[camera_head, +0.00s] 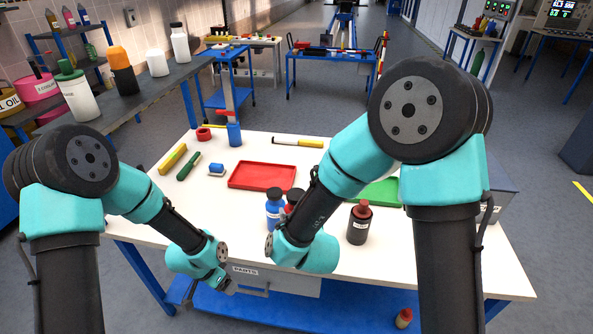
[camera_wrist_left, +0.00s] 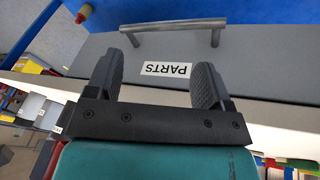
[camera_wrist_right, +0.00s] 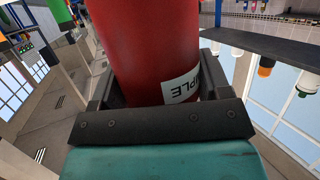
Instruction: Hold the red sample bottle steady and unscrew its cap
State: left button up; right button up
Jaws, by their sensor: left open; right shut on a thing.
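In the right wrist view the red body of the bottle (camera_wrist_right: 155,45) with a white label stands between the fingers. My right gripper (camera_wrist_right: 158,88) is shut on this red body; the cap is outside that view. My left gripper (camera_head: 230,286) is open and empty by the table's front edge, low and left of the bottle. In the left wrist view the left gripper (camera_wrist_left: 158,72) faces the drawer marked PARTS (camera_wrist_left: 245,85).
A blue bottle (camera_head: 274,210) stands just left of the red one, and a dark brown bottle (camera_head: 360,225) to the right. Behind lie a red tray (camera_head: 262,177) and a green tray (camera_head: 382,192). The drawer handle (camera_wrist_left: 175,26) sticks out near my left gripper.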

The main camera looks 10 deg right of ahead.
pick_arm(q)
jog(key=w+d+r+m, duration=0.2)
jog(key=r, duration=0.1)
jog(key=w+d+r+m, duration=0.2)
jog(key=d+r, duration=0.1)
jog(key=w+d+r+m, duration=0.2)
jog(key=r+m, duration=0.1)
jog(key=shift+w+d+r+y, duration=0.15)
jog(key=shift+w+r+y, duration=0.15)
jog(key=shift+w, duration=0.05)
jog(key=w+d+r+m, duration=0.3)
jog(key=d+r+m, duration=0.35)
jog(key=r, duration=0.45)
notch_tip(320, 180, up, 14)
jog(key=m+y, duration=0.3)
jog(key=m, duration=0.5)
send_over(296, 193)
jog(key=shift+w+a+r, duration=0.15)
jog(key=shift+w+r, duration=0.05)
jog(key=shift+s+d+r+g, duration=0.2)
jog(key=shift+s+r+g, duration=0.1)
jog(key=shift+r, duration=0.05)
jog(key=shift+f, duration=0.1)
jog(key=shift+f, duration=3.95)
